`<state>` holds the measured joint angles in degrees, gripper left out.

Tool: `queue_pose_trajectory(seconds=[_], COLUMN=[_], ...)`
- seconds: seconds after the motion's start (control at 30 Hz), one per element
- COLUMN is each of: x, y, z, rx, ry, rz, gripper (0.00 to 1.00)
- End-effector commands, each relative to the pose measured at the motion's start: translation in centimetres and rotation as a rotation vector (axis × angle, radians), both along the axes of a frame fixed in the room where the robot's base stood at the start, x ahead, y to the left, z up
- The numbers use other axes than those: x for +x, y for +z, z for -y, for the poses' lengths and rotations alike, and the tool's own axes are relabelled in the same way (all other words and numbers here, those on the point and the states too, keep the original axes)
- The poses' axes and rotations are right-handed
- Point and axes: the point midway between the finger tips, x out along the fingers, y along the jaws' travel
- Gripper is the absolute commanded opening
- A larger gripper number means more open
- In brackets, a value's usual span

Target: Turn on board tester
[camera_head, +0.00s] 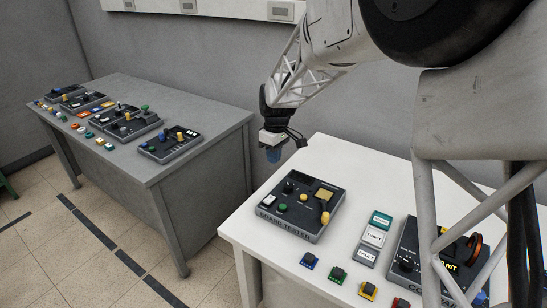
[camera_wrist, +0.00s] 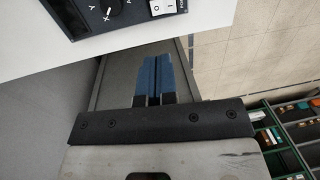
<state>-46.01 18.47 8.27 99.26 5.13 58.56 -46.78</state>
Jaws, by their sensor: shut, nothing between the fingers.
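The board tester (camera_head: 290,222) is a dark box lettered BOARD TESTER on the white table. It has a white switch (camera_head: 270,200) at its front left corner, a black knob (camera_head: 288,187), a green button (camera_head: 283,208), a yellow button (camera_head: 303,197) and a yellow lever (camera_head: 325,214). My gripper (camera_head: 273,155) is behind and above the tester, apart from it, near the table's far left edge. Its blue fingers are shut and empty. In the wrist view, the white rocker switch (camera_wrist: 162,7) and knob (camera_wrist: 113,8) show at the top, beyond the fingertips (camera_wrist: 156,58).
A grey table (camera_head: 175,98) with similar devices stands at left. A green shelf (camera_wrist: 275,135) shows in the wrist view.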

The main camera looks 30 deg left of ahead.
Motion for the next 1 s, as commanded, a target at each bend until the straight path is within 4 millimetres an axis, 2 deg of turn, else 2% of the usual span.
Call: queue_pose_trajectory(seconds=[1.0], x=[-1.5], y=[-0.1], z=[-0.2], rx=[0.002], ry=[0.001], rz=[-0.049], gripper=[0.0])
